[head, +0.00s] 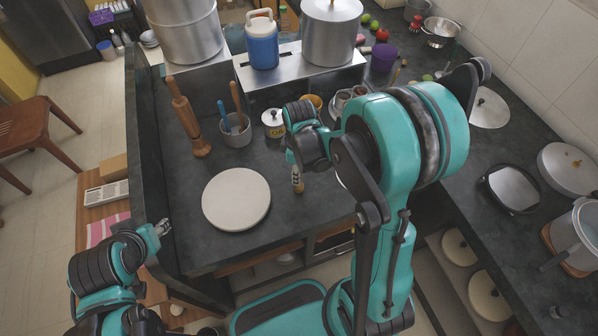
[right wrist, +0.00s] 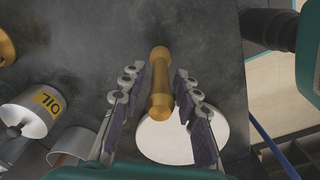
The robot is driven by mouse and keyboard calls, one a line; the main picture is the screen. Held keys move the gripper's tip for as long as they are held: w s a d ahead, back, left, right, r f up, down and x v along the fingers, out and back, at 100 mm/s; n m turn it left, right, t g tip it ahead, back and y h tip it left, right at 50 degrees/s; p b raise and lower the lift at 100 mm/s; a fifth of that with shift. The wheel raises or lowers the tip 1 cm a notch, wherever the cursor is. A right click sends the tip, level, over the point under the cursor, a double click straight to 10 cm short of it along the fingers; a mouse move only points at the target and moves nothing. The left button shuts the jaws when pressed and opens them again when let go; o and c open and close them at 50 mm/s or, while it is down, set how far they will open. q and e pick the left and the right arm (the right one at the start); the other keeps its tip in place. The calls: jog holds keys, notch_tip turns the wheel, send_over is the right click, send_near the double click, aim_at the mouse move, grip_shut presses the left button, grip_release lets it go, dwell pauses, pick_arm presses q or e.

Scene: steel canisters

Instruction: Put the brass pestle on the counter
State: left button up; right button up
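The brass pestle (head: 297,181) is below my right gripper (head: 297,176), over the dark counter (head: 265,220) near its front edge. In the right wrist view the pestle (right wrist: 159,85) lies between the two fingers of my right gripper (right wrist: 158,75). A gap shows on each side, so the fingers look open around it. Whether the pestle touches the counter is hard to tell.
A round pale board (head: 236,199) lies left of the pestle. A raised panel (head: 148,165) edges the counter's left side. Bare counter lies around the board.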

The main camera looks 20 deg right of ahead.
jog(key=shift+r, duration=0.15)
jog(key=shift+r+p, duration=0.3)
notch_tip(320, 180, up, 11)
jog(key=p, duration=0.3)
jog(key=shift+s+a+r+p, duration=0.1)
jog(key=shift+s+r+p, duration=0.2)
jog(key=shift+r, duration=0.25)
jog(key=s+a+r+m+t, duration=0.3)
jog(key=s+r+m+t, duration=0.3)
jog(key=m, duration=0.4)
jog(key=shift+s+a+r+t, duration=0.25)
jog(key=shift+s+t, duration=0.35)
jog(key=shift+s, duration=0.5)
jog(key=shift+f, duration=0.15)
